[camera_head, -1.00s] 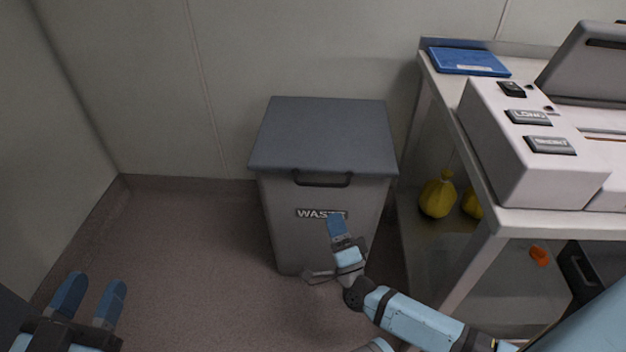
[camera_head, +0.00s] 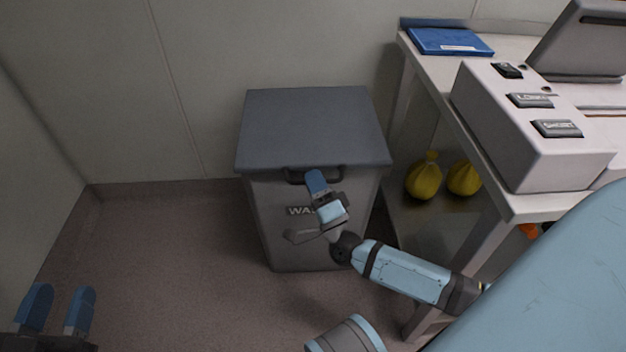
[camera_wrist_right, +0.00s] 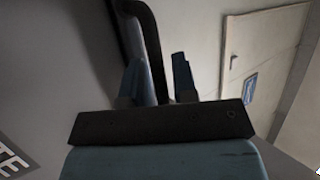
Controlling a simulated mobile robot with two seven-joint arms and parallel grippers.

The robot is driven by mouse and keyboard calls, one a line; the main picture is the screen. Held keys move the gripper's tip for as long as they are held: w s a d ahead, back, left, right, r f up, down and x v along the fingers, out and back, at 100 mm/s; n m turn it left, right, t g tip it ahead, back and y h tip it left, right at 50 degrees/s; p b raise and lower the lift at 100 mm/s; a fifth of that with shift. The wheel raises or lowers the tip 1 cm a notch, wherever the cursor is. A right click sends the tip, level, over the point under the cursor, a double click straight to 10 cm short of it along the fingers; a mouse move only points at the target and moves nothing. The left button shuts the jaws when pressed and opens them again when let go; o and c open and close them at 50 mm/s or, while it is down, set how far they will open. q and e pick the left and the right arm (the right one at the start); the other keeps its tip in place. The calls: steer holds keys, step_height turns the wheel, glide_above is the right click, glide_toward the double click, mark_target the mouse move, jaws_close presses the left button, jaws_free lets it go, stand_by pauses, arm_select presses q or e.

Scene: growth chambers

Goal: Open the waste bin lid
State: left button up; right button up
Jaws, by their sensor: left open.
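The grey waste bin (camera_head: 275,235) stands on the floor against the back wall, its flat dark lid (camera_head: 312,125) closed. A black handle (camera_head: 293,177) is at the lid's front edge; it also shows as a dark bar in the right wrist view (camera_wrist_right: 140,35). My right gripper (camera_head: 316,180) is upright in front of the bin, its fingertips at handle height, hiding part of the WASTE label (camera_head: 298,211). In the right wrist view its fingers (camera_wrist_right: 160,75) are apart, with the bar close to the left finger; contact is unclear. My left gripper (camera_head: 58,300) is open and empty, low at the left.
A bench (camera_head: 515,205) with a white machine (camera_head: 530,130) and a blue folder (camera_head: 450,41) stands right of the bin. Yellow bags (camera_head: 423,181) sit on its lower shelf. The floor left of the bin is clear.

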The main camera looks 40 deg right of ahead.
jaws_close()
